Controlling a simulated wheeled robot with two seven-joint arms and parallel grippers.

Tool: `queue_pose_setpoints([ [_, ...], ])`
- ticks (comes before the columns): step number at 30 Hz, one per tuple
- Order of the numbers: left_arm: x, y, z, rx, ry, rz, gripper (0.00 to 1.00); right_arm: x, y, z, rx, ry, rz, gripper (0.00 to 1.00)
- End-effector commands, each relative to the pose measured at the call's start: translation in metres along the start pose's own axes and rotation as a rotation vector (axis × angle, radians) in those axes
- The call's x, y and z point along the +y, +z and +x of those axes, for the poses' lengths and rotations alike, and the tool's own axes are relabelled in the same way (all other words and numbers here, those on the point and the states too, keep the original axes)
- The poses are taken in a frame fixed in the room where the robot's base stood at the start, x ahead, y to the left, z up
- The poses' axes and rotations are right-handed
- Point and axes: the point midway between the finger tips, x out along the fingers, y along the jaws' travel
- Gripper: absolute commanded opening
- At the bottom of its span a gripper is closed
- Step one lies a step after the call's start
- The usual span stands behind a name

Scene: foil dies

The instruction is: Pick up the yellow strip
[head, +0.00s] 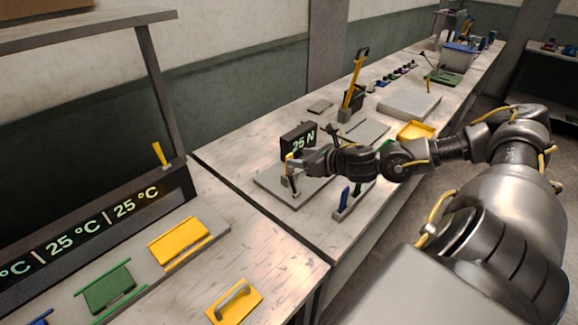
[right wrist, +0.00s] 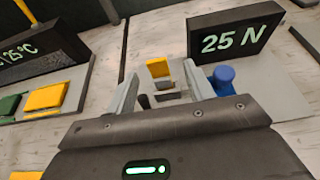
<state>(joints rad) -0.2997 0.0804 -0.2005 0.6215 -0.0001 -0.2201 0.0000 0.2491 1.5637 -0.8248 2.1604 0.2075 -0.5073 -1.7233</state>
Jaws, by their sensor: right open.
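A small upright yellow piece (right wrist: 158,67), which looks like the yellow strip, shows between the fingers of my right gripper (right wrist: 162,80) in the right wrist view. It stands at a small dark holder, and I cannot tell whether a finger touches it. In the head view my right gripper (head: 290,170) is at the grey plate in front of the "25 N" display (head: 299,141), with a bit of yellow at its tip. The gripper is open. Its fingers and arm partly hide the plate. My left gripper is not in view.
A blue-topped knob (right wrist: 224,78) is close beside the right finger. Another upright yellow piece (head: 159,153) stands behind the "25 °C" display (head: 80,235). Yellow (head: 179,242) and green (head: 108,287) plates and a handled yellow plate (head: 234,302) lie at the left. A yellow tray (head: 416,131) lies beyond the arm.

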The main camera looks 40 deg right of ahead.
Motion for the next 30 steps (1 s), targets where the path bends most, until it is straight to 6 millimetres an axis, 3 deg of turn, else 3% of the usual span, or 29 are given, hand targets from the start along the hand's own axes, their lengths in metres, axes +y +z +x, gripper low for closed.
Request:
queue_pose_setpoints([
  [8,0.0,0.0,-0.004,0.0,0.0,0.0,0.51,0.001,0.001,0.007,0.0,0.002,0.0,0.53],
  [15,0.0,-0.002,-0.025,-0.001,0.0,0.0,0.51,0.004,-0.002,0.034,-0.001,0.003,0.003,0.53],
  [21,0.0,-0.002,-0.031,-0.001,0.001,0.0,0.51,0.004,-0.005,0.055,-0.001,0.003,0.0,0.53],
  [29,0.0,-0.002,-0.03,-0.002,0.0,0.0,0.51,0.003,-0.007,0.057,0.0,0.003,-0.002,0.53],
  [30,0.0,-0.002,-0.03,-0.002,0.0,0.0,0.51,0.003,-0.007,0.057,0.0,0.003,-0.002,0.49],
])
